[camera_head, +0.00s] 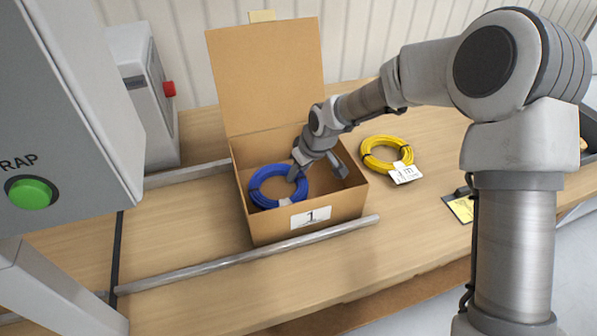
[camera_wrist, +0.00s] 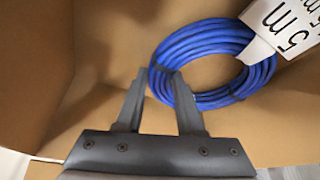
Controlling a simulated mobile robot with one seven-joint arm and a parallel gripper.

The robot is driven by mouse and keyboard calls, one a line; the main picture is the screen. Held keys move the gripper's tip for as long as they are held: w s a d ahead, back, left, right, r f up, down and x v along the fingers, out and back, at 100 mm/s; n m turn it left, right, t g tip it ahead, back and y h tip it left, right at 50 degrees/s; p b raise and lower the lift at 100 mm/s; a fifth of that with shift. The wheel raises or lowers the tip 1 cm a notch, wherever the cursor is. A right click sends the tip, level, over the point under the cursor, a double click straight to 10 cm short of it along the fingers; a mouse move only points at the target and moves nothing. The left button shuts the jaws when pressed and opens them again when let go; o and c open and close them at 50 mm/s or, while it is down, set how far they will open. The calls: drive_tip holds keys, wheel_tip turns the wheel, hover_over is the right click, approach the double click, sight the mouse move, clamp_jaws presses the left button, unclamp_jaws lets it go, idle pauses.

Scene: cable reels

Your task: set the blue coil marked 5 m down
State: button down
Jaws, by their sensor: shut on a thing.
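The blue coil (camera_head: 262,189) is inside the open cardboard box (camera_head: 254,226) marked 1, at its left side. In the wrist view the blue coil (camera_wrist: 205,42) carries a white tag (camera_wrist: 283,24) reading 5 m. Whether the coil touches the box floor I cannot tell.
A yellow coil (camera_head: 384,153) with a white tag lies on the table right of the box. Metal rails (camera_head: 247,256) run along the box's front and back. A machine with a green button (camera_head: 30,193) stands at the left. The box lid (camera_head: 268,75) stands upright behind.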

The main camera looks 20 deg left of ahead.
drive_tip(key=shift+f, duration=0.15)
drive_tip(key=c, duration=0.5)
unclamp_jaws()
drive_tip(key=p+v, duration=0.1)
drive_tip(key=v, duration=1.1)
drive_tip(key=shift+p, duration=0.3)
drive_tip(key=shift+d+r, duration=0.1)
drive_tip(key=shift+r, duration=0.1)
